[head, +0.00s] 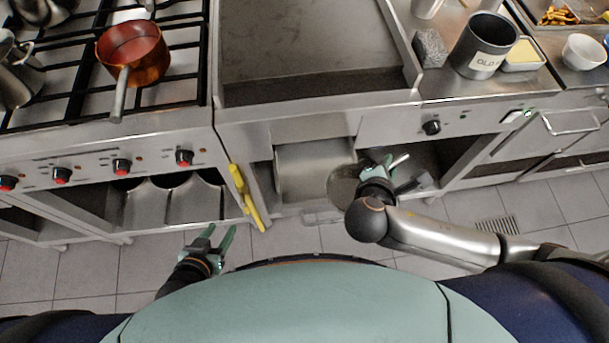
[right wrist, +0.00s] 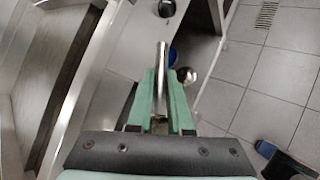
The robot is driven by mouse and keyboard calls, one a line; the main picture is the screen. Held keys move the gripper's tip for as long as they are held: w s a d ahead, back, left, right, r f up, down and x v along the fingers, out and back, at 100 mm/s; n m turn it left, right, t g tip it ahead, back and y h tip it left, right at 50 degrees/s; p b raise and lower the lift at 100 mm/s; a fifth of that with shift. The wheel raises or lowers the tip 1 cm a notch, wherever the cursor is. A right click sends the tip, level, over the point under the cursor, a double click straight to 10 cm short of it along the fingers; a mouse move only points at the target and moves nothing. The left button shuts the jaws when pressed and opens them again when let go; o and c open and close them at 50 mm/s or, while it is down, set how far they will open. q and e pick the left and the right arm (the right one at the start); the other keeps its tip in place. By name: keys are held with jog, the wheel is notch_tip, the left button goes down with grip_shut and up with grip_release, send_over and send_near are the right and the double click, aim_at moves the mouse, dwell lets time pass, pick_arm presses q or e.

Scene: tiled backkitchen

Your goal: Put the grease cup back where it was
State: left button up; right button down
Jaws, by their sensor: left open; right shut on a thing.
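The grease cup (head: 343,186) appears to be the round metal vessel in the head view, low in front of the griddle cabinet and beside its boxy metal housing (head: 308,172). My right gripper (head: 386,164) is just right of it, partly hiding it. In the right wrist view the green fingers (right wrist: 161,105) are shut on a narrow upright metal piece (right wrist: 161,62), seemingly the cup's handle or edge. The cup's inside is hard to make out. My left gripper (head: 209,242) is open and empty above the floor at lower left.
A yellow-handled tool (head: 244,196) hangs on the cabinet front left of the housing. The griddle (head: 310,50) is above. A dark can (head: 484,46) with an "OLD" label stands on the right counter. A copper pan (head: 133,54) sits on the stove.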

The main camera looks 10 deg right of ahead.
jog(key=shift+a+f, duration=0.3)
jog(key=w+a+f, duration=0.2)
jog(key=w+f, duration=0.1)
jog(key=w+a+f, duration=0.2)
jog(key=w+a, duration=0.1)
jog(key=w+a+f+b, duration=0.1)
jog(key=w+a+f, duration=0.1)
jog(key=w+f, duration=0.1)
jog(key=shift+w+a+f, duration=0.2)
jog(key=shift+a+f, duration=0.15)
jog(key=shift+w+a+f+b, duration=0.2)
jog(key=shift+w+f+b, duration=0.05)
jog(key=shift+b, duration=0.2)
jog(key=f+b, duration=0.2)
jog(key=b, duration=0.1)
jog(key=f+b, duration=0.1)
jog(key=b, duration=0.1)
jog(key=shift+w+a+f, duration=0.2)
jog(key=shift+w+f, duration=0.05)
jog(key=shift+f, duration=0.15)
jog(key=shift+r, duration=0.1)
